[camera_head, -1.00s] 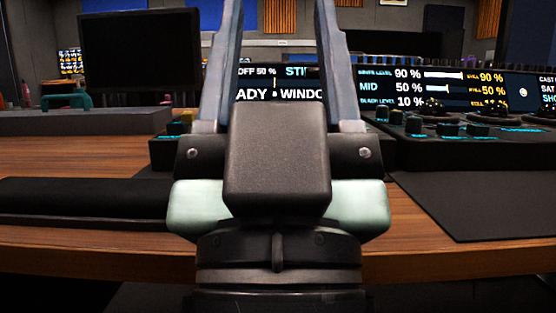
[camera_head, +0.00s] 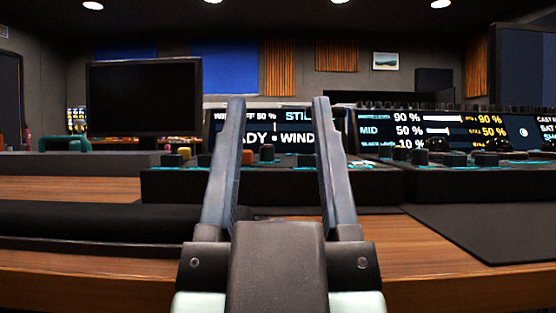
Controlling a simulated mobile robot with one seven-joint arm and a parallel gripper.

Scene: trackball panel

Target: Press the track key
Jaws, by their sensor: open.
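My gripper (camera_head: 278,103) is open and empty, its two long grey fingers pointing forward and up in the middle of the view. Behind the fingers a dark control panel (camera_head: 172,186) stands on the wooden desk. Small caps and keys show along its top edge, among them a yellow one (camera_head: 184,152), an orange one (camera_head: 247,157) and a dark knob (camera_head: 267,152) between the fingers. The panel's top is seen almost edge-on, so I cannot tell which one is the track key. The fingers hide parts of the panel, and contact with it cannot be made out.
A lit screen (camera_head: 270,138) stands behind the panel. To the right is another panel (camera_head: 450,186) with knobs and a wide display (camera_head: 420,131). A black monitor (camera_head: 145,98) stands at the left. A black pad (camera_head: 490,230) and bare wood (camera_head: 430,268) lie in front.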

